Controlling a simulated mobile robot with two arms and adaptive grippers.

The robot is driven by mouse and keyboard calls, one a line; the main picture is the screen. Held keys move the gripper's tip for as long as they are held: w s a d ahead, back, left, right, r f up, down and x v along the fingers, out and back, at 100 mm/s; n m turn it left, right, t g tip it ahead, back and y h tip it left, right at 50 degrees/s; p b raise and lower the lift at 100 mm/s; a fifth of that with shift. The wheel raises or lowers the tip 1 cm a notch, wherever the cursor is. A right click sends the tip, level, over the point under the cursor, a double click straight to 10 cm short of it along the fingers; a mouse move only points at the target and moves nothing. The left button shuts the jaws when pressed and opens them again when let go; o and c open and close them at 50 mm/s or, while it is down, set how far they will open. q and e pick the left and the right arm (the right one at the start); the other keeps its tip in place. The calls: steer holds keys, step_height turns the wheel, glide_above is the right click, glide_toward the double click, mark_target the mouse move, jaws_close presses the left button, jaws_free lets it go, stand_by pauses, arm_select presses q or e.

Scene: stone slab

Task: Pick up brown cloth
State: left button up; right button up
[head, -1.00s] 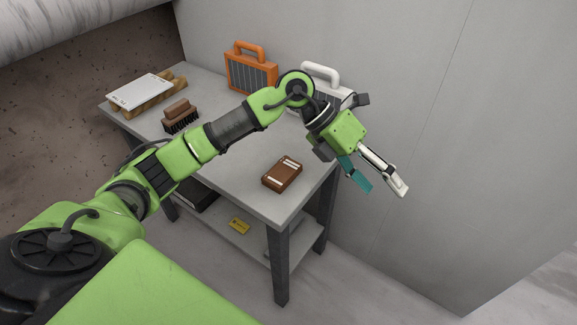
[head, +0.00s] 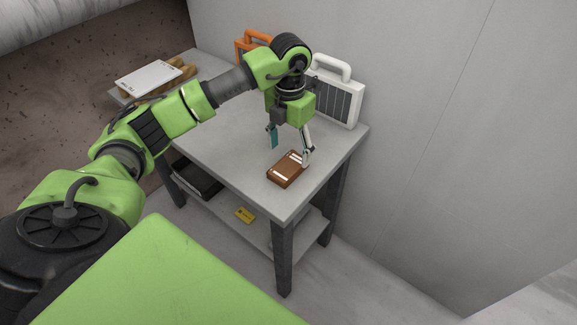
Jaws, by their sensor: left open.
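The brown cloth (head: 285,171) looks like a small folded brown block with white bands. It lies on the grey table top (head: 225,150) near the front right corner. My left gripper (head: 290,154) points down over its far side, with its two fingers spread apart and nothing held. The white finger is at the cloth's right far edge and hides a little of it; I cannot tell whether it touches. The teal finger is to the left, beyond the cloth. My right gripper is not in view.
An orange case (head: 241,50) and a white case (head: 342,98) stand at the back against the wall. A white board (head: 148,77) on a wooden piece lies at the far left.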

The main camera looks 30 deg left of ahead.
mark_target(288, 164)
arm_select(q)
steer(key=shift+s+f+p, duration=0.1)
steer(key=shift+f+p, duration=0.55)
steer(key=shift+f, duration=2.15)
steer(key=c, duration=1.2)
